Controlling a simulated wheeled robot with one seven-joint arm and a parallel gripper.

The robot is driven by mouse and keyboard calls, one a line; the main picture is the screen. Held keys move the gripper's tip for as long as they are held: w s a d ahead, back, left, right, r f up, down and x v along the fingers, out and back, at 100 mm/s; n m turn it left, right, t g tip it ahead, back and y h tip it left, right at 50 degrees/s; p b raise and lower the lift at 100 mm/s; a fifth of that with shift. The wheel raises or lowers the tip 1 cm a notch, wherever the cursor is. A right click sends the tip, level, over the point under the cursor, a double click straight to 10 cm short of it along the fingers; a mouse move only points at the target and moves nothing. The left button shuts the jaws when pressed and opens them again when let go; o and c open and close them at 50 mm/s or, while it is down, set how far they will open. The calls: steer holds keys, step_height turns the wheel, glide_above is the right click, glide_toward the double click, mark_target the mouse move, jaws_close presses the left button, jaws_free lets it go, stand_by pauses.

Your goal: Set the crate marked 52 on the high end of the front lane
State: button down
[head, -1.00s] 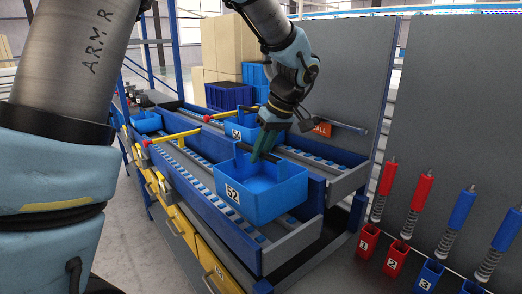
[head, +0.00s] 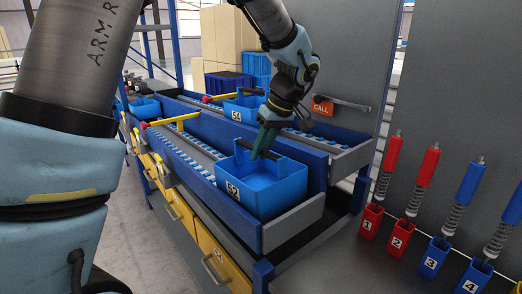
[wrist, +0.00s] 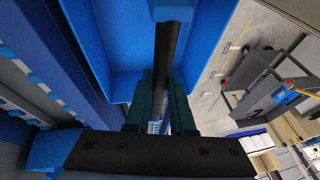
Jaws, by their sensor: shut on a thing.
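The blue crate marked 52 (head: 283,193) is upright at the near end of the front lane (head: 190,152), between its side rails. I cannot tell whether its base touches the rollers. My gripper (head: 265,142) is above the crate, with its green fingers shut on the crate's dark handle bar (head: 273,152). In the wrist view, the black handle (wrist: 168,60) runs between the fingers (wrist: 160,105), and part of the blue crate (wrist: 115,50) shows beside it. The crate's underside is hidden.
A blue crate marked 54 (head: 241,110) stands on the back lane (head: 300,140). A grey panel with an orange CALL box (head: 323,106) is behind. Numbered red and blue holders (head: 401,236) stand to the right.

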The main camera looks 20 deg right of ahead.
steer(key=c, duration=0.7)
jaws_free()
steer(key=shift+r, duration=0.1)
steer(key=b+v, duration=0.2)
steer(key=v, duration=0.9)
steer(key=w+a+f+m+g+h, duration=0.15)
steer(key=a+f, duration=0.25)
steer(key=a, duration=0.4)
steer(key=w+a+f+m, duration=0.1)
steer(key=w+a+f, duration=0.2)
steer(key=a+f, duration=0.3)
steer(key=shift+m+h, duration=0.75)
steer(key=shift+h, duration=0.2)
steer(key=s+a+f, duration=0.2)
steer(key=a, duration=0.4)
steer(key=s+a+f, duration=0.2)
steer(key=a+f, duration=0.1)
steer(key=a, duration=0.4)
steer(key=s+a+f, duration=0.2)
steer(key=a, duration=0.4)
steer(key=shift+a+f, duration=0.25)
steer(key=shift+a, duration=0.05)
